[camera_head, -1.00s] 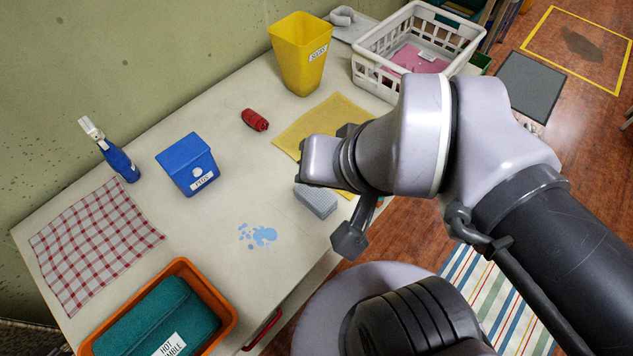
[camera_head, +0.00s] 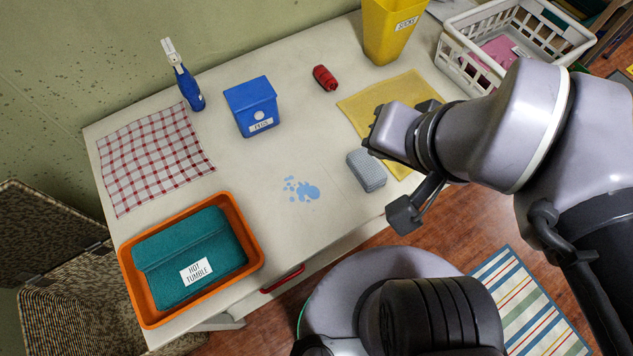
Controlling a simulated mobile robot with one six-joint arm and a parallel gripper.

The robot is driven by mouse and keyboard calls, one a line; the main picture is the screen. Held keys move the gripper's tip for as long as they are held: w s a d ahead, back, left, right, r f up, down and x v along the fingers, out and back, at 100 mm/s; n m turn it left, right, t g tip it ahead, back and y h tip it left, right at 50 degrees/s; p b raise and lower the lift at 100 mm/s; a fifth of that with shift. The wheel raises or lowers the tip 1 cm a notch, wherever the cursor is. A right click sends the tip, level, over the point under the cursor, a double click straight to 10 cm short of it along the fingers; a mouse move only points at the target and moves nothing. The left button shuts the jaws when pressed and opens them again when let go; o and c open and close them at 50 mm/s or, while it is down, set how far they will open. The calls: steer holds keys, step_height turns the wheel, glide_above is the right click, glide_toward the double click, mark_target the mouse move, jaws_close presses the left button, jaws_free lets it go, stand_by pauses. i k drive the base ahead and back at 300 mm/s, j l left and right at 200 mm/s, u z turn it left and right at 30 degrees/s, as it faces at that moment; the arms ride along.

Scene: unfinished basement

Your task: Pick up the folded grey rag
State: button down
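The folded grey rag (camera_head: 367,171) is a small, pale grey, block-shaped bundle with a textured surface. It lies on the white table near the front edge, beside the yellow cloth (camera_head: 362,112). My gripper (camera_head: 391,162) is over the table just right of the rag, and its wrist hides part of the yellow cloth. Dark finger parts show apart, one below and one above the wrist, so it looks open. Nothing shows held in it. The rag's right edge is close to the gripper in the picture; I cannot tell the height between them.
Blue spilled liquid (camera_head: 305,190) lies left of the rag. A blue bin (camera_head: 251,105), red crumpled item (camera_head: 325,78), spray bottle (camera_head: 187,85), checked cloth (camera_head: 150,158), yellow bin (camera_head: 388,30) and white basket (camera_head: 470,70) stand around. An orange tray (camera_head: 250,228) holds a teal folded cloth (camera_head: 190,252).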

mark_target(365, 167)
steer(key=i+l+u, duration=0.1)
steer(key=l+u, duration=0.2)
steer(key=u, duration=0.15)
steer(key=l+u, duration=0.6)
steer(key=u, duration=0.25)
steer(key=l+u, duration=0.4)
steer(key=k+l+u, duration=0.15)
steer(key=u, duration=0.3)
